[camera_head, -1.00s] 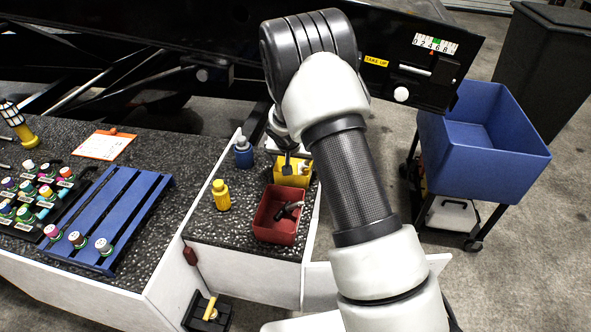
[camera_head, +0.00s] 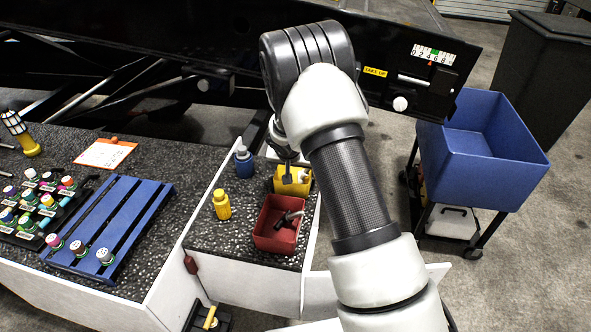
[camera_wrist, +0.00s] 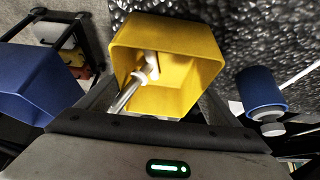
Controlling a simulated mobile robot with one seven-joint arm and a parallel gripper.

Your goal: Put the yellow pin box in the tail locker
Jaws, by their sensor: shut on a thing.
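The yellow pin box (camera_head: 293,187) is at the back right of the small dark speckled counter, behind a red bin. My gripper (camera_head: 289,173) is shut on it from above, apparently on one wall. In the wrist view the box (camera_wrist: 190,35) fills the middle, with a white and metal pin inside, between the fingers (camera_wrist: 160,110). I cannot tell whether the box touches the counter. I cannot make out a tail locker for certain; a white cabinet (camera_head: 245,282) stands under the counter, with a white panel jutting out at its right.
A red bin (camera_head: 265,238) holding a dark tool, a yellow bottle (camera_head: 221,205) and a blue bottle (camera_head: 244,162) stand close by on the counter. A blue tub on a cart (camera_head: 485,170) is at right. The black loader beam (camera_head: 180,50) runs behind. Open floor lies between counter and cart.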

